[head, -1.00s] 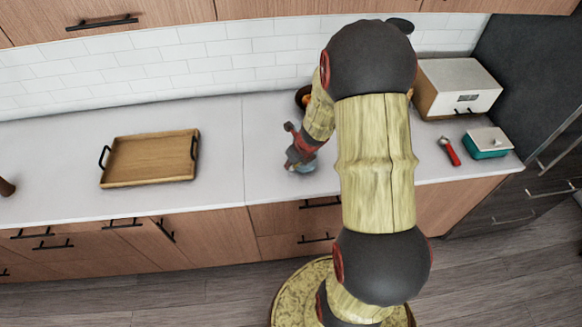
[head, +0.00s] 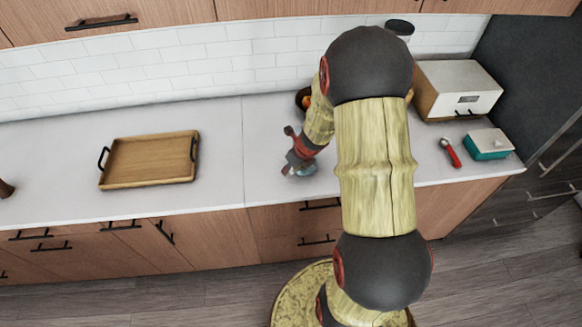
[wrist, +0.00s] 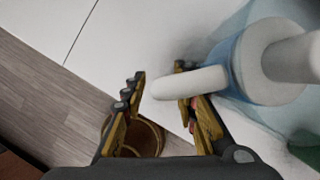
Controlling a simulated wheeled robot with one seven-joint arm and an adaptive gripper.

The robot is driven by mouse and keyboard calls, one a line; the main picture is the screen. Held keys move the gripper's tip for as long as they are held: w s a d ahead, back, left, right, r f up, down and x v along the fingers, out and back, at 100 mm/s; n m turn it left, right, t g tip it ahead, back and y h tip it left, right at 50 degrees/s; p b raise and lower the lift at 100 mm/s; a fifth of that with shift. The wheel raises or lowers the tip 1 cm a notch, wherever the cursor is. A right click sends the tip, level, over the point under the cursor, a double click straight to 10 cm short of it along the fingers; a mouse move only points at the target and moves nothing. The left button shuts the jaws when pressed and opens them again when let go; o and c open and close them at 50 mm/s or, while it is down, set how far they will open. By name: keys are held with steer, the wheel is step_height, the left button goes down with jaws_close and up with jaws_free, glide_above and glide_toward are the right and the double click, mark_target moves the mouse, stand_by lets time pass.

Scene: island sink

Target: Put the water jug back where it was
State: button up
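The water jug (wrist: 262,50) is translucent blue with a white top and a white handle (wrist: 190,83). It fills the upper right of the wrist view. In the head view a small bluish part of the jug (head: 306,170) shows on the counter, mostly hidden by my gripper (head: 292,171). In the wrist view my gripper (wrist: 163,88) has its fingers apart. The handle's end reaches into the gap between them and overlaps the right finger. The left finger stands a little clear of the handle. I cannot tell whether the right finger touches it.
A wooden tray (head: 150,180) lies on the counter at left. A white-fronted box-shaped appliance (head: 470,90), a red-handled tool (head: 450,152) and a teal container (head: 488,146) are at right. A bowl with orange items (head: 304,98) stands behind my arm. Counter between tray and jug is clear.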

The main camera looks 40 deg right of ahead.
steer(key=shift+r, duration=0.25)
steer(key=p+v, duration=0.5)
steer(key=v, duration=0.7)
steer(key=a+r+n+y, duration=0.1)
steer(key=a+r+n, duration=1.4)
steer(key=n, duration=0.1)
steer(key=s+a+r+n, duration=0.4)
steer(key=s+n, duration=0.3)
steer(key=n, duration=0.2)
steer(key=s+a+r+n+t+h, duration=0.1)
steer(key=s+a+r+n, duration=0.2)
steer(key=s+r+n, duration=0.3)
steer(key=s+n, duration=0.1)
steer(key=n, duration=0.3)
steer(key=shift+s+a+r+n, duration=0.2)
steer(key=shift+s+a+n, duration=0.05)
steer(key=shift+a+n, duration=0.1)
steer(key=shift+f, duration=0.1)
